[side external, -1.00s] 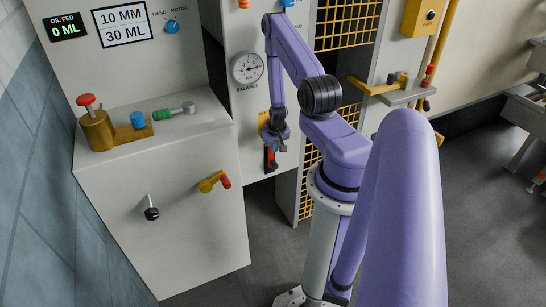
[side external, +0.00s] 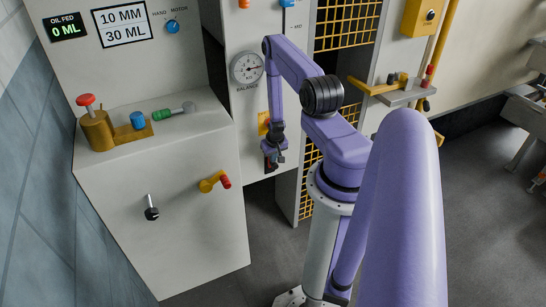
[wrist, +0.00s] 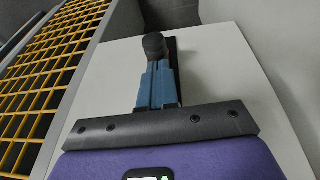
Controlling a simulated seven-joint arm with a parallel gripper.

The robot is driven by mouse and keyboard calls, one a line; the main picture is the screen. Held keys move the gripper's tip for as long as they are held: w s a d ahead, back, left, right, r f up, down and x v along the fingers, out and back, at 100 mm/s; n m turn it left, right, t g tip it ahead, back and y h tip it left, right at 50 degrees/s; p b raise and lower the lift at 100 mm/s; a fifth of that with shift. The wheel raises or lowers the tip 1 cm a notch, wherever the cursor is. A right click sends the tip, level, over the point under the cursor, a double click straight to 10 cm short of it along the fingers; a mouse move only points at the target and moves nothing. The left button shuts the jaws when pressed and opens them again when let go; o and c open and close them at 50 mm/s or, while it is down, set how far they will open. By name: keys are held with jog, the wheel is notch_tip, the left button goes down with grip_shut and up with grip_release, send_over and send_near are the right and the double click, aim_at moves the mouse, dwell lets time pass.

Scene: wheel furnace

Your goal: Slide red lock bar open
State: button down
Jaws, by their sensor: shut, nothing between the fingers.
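The red lock bar (side external: 267,163) shows as a small red patch low on the white panel beneath the balance dial, mostly hidden by my gripper. My gripper (side external: 274,158) is down at this spot, in front of the panel's lower part. In the wrist view, the blue fingers of my gripper (wrist: 156,70) are together with nothing between them. A dark round knob (wrist: 154,45) stands just beyond the fingertips, beside a black vertical strip (wrist: 173,50). I cannot tell whether the fingers touch the knob. No red shows in the wrist view.
A yellow plate (side external: 263,122) is on the panel just above my gripper. The balance dial (side external: 247,68) is higher up. A yellow grille (side external: 340,25) stands to the right. A white cabinet (side external: 165,215) with levers is to the left.

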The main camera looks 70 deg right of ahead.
aim_at(273, 164)
jog(key=shift+f, duration=2.65)
jog(key=shift+r, duration=0.1)
jog(key=v, duration=1)
jog(key=shift+r, duration=0.1)
